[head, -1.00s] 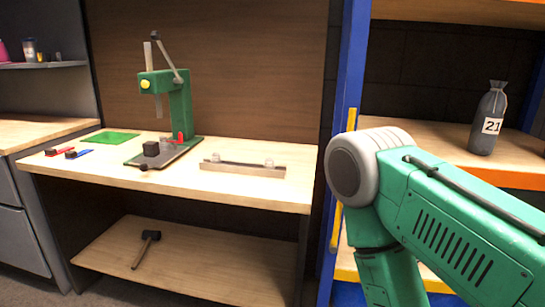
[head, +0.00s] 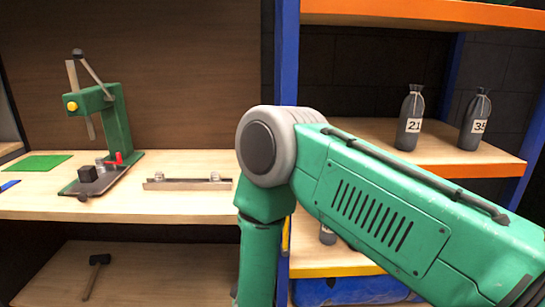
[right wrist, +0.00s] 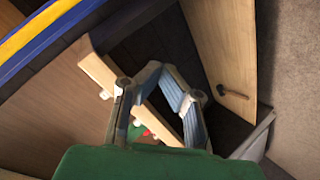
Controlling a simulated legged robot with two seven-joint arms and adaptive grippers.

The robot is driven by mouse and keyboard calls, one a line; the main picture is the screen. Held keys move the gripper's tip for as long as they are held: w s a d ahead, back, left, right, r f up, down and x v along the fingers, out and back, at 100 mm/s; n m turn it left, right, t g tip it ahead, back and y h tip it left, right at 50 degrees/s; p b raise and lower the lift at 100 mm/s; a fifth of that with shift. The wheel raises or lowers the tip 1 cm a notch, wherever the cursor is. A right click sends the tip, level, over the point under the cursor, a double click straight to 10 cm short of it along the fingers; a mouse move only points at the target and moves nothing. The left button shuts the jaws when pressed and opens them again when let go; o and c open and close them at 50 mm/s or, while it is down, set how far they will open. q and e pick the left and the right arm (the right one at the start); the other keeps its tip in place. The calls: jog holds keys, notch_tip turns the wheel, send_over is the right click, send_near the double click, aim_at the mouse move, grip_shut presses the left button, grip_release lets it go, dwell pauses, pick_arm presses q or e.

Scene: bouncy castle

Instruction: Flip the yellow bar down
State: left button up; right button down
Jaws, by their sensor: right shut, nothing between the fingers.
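A short piece of the yellow bar (head: 286,236) shows upright beside the blue post (head: 287,60) in the head view. My right arm hides most of it. In the right wrist view a yellow strip (right wrist: 36,28) runs along a blue strip at the upper left; I cannot tell whether it is the same bar. My right gripper (right wrist: 160,70) is shut and empty, apart from that strip. Its fingers are out of sight in the head view. My left gripper is in neither view.
A workbench (head: 130,215) at left holds a green press (head: 117,120) and a metal rail (head: 187,184). A mallet (head: 96,275) lies on its lower shelf. At right, an orange-edged shelf (head: 450,168) holds numbered bottles (head: 410,118). A yellow-edged shelf (head: 335,270) is below.

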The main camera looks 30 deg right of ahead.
jog(key=w+r+m+h+p, duration=0.1)
jog(key=w+r+h+p, duration=0.4)
jog(key=r, duration=1.1)
pick_arm(q)
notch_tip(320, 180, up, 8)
jog(key=p, duration=0.1)
pick_arm(e)
notch_tip(320, 180, up, 12)
jog(key=a+m+g+h, duration=0.1)
jog(key=m+g+h, duration=0.1)
jog(key=g+h, duration=0.3)
jog(key=shift+w+a+f+g+h, duration=0.2)
jog(key=shift+w+a+g+h, duration=0.15)
jog(key=shift+g, duration=0.65)
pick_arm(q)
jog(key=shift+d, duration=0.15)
pick_arm(e)
jog(key=shift+d, duration=0.1)
pick_arm(q)
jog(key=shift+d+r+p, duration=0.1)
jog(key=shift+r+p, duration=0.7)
jog(key=shift+p, duration=0.15)
pick_arm(e)
jog(key=d+f, duration=0.2)
jog(key=d, duration=1.1)
jog(key=shift+w+f, duration=0.15)
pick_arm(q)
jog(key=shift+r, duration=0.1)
pick_arm(e)
jog(key=shift+d, duration=0.15)
